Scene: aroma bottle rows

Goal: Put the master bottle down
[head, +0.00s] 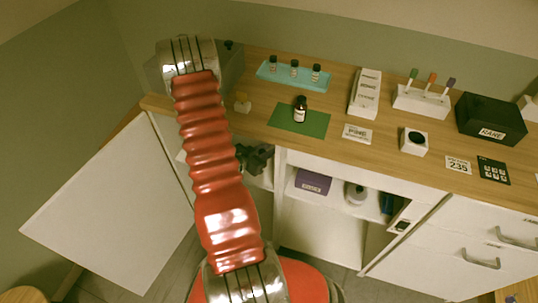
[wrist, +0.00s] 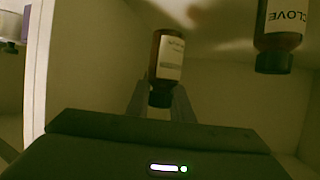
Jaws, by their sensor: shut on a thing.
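My gripper (wrist: 160,97) is shut on a dark brown bottle with a pale label, the master bottle (wrist: 166,62). The label is too blurred to read. The bottle appears upside down in the wrist view, with its black cap end between the fingers. In the head view my gripper (head: 257,158) is at the open cabinet below the counter, and the held bottle cannot be made out. Another dark bottle labelled CLOVE (wrist: 283,28) stands apart to the right in the wrist view.
On the counter, a small dark bottle (head: 300,110) stands on a green mat (head: 283,122). A teal tray (head: 305,84) with three small bottles is behind it. The open cabinet door (head: 115,200) is at left. A purple box (head: 313,181) is on the shelf right of my gripper.

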